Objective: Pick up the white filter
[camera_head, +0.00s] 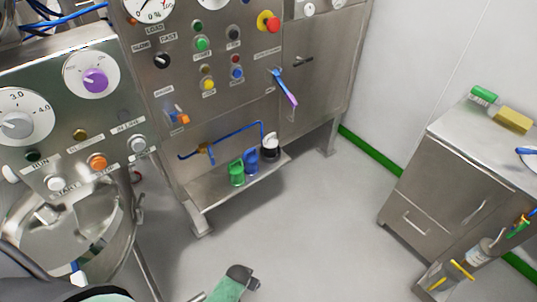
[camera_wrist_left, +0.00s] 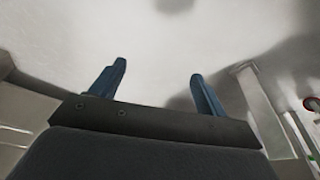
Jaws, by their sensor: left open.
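A small white cylinder with a black top (camera_head: 270,148) stands at the right end of the low steel shelf (camera_head: 215,187) under the control panel. It may be the white filter, but it is too small to be sure. A green container (camera_head: 236,174) and a blue container (camera_head: 251,161) stand to its left. My left gripper (camera_wrist_left: 159,69) shows in the left wrist view with its two blue fingers apart and nothing between them. Blurred pale floor lies beyond the fingers, with no filter to be seen there. My right gripper cannot be made out.
A blue pipe (camera_head: 235,133) runs above the shelf. A steel vessel (camera_head: 70,232) stands at the left. A steel cabinet (camera_head: 440,180) at the right carries a green and a yellow item (camera_head: 513,119); a bottle (camera_head: 480,252) is at its lower right. Open floor (camera_head: 310,220) lies between.

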